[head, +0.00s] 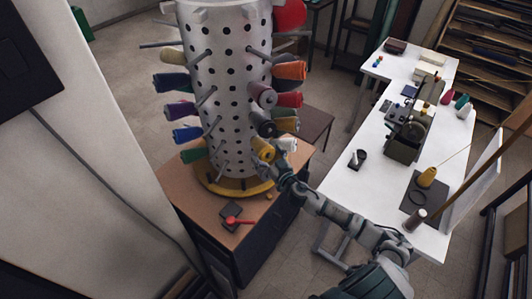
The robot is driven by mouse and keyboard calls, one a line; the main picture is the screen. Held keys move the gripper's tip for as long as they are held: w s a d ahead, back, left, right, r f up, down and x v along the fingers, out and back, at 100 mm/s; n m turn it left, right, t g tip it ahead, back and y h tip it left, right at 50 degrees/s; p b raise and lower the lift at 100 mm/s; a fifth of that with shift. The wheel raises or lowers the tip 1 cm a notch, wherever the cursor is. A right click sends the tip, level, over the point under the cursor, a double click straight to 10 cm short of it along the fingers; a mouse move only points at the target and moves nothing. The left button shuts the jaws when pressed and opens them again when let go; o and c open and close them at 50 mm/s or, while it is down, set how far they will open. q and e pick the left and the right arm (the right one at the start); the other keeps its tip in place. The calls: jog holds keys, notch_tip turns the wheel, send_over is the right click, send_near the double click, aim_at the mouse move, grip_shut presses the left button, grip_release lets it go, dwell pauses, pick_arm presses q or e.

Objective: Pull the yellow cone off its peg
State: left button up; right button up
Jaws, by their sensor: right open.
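The yellow cone (263,149) sits low on the front right of a perforated grey cylinder (228,95) full of pegs. My right gripper (268,162) is open, close beside the yellow cone at its lower right. I cannot tell whether they touch. The cone's peg is hidden. Another yellowish cone (172,57) is on the upper left of the cylinder, and a yellow-orange one (288,124) is on its right side. My left gripper is not in view.
Blue, purple, green, red, orange and grey cones surround the cylinder, with bare pegs protruding between them. It stands on a brown-topped cabinet (190,205) with a red tool (238,221). A white table (345,190) to the right holds a machine (405,135) and a yellow cone (427,176).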

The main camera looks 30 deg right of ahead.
jog(key=shift+d+f, duration=0.1)
jog(key=shift+d, duration=0.2)
jog(key=c, duration=0.8)
jog(key=shift+s+a, duration=0.1)
jog(key=shift+a, duration=0.25)
jog(key=c, duration=0.5)
jog(key=shift+a+r, duration=0.1)
jog(key=shift+r, duration=0.1)
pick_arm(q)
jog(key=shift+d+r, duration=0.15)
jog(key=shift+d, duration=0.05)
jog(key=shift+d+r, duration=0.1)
pick_arm(e)
jog(key=shift+s+d+r, duration=0.1)
jog(key=shift+s+d, duration=0.15)
jog(key=shift+d, duration=0.05)
